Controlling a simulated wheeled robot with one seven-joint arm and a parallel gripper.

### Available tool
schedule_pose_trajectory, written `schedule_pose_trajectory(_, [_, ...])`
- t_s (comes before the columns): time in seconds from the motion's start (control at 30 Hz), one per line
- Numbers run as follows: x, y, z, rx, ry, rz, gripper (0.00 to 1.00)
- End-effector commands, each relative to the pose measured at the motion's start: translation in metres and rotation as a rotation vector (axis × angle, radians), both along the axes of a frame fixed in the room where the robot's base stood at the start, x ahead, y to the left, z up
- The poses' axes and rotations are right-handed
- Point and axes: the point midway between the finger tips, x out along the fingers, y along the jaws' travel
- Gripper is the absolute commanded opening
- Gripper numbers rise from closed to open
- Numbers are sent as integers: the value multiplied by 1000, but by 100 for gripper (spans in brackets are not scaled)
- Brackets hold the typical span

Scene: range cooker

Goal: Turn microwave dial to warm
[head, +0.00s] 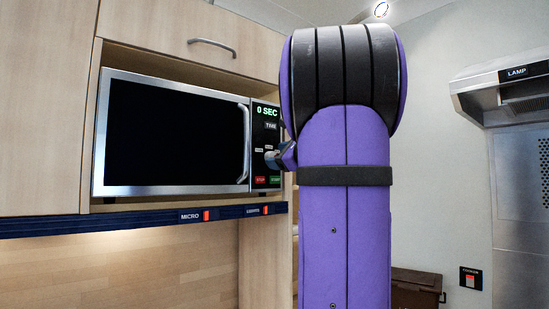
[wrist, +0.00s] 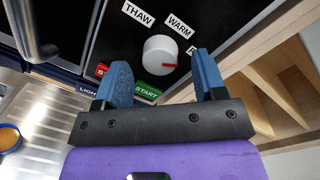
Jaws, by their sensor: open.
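The microwave (head: 175,135) sits in a wooden cabinet niche in the head view, its door shut. Its display reads "0 SEC". In the wrist view the white round dial (wrist: 160,56) has a red mark on its right side, pointing to the right, below and right of the WARM label (wrist: 179,25). The THAW label (wrist: 138,13) is at upper left. My gripper (wrist: 163,72) is open, its two blue fingers spread to the left and right of the dial, with a gap on each side. In the head view my purple arm covers part of the control panel's right side.
The green START button (wrist: 148,91) and a partly hidden red button lie just below the dial. The microwave door handle (head: 245,145) stands out left of the panel. A blue strip with switches (head: 150,221) runs beneath the microwave. A range hood (head: 505,90) is at far right.

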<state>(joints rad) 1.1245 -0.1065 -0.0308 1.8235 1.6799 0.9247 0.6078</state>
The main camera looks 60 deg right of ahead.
Motion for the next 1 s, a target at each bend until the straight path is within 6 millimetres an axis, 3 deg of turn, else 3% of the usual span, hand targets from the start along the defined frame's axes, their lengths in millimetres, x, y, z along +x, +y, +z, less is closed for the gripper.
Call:
schedule_pose_trajectory(0.2, [16, -4, 0, 0, 1, -1, 64])
schedule_pose_trajectory(0.5, [18, -4, 0, -1, 1, -1, 64])
schedule_pose_trajectory(0.73, [18, -4, 0, -1, 1, -1, 15])
schedule_pose_trajectory(1.0, [18, -4, 0, -19, 7, 1, 15])
